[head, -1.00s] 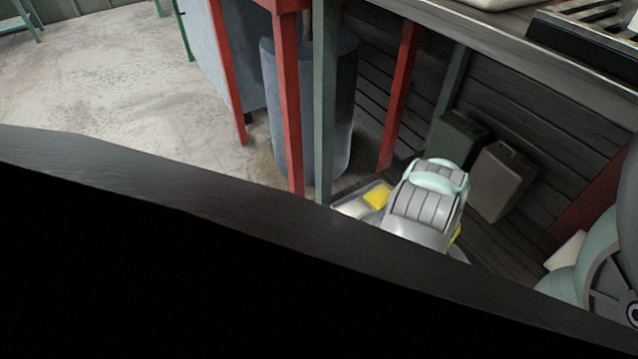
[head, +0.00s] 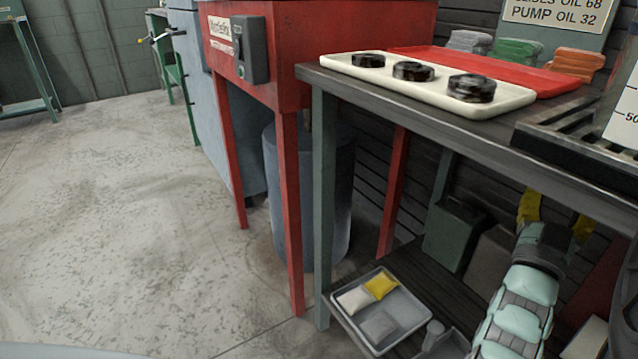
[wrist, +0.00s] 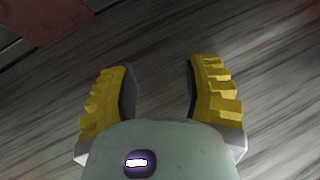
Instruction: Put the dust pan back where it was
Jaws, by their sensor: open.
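My gripper (head: 556,213) is in the space under the bench, above the right part of the lower shelf (head: 425,272), with its yellow fingers toward the back. In the wrist view my gripper (wrist: 158,78) is open and empty, with bare dark boards beyond the fingers. A grey item with a short upright part (head: 440,340) is on the shelf left of my arm. It is partly cut off and hidden, so I cannot tell whether it is the dust pan. No other dust pan is clearly visible.
A dark green can (head: 452,235) and a grey-brown can (head: 490,262) stand behind. The benchtop (head: 455,135) is overhead.

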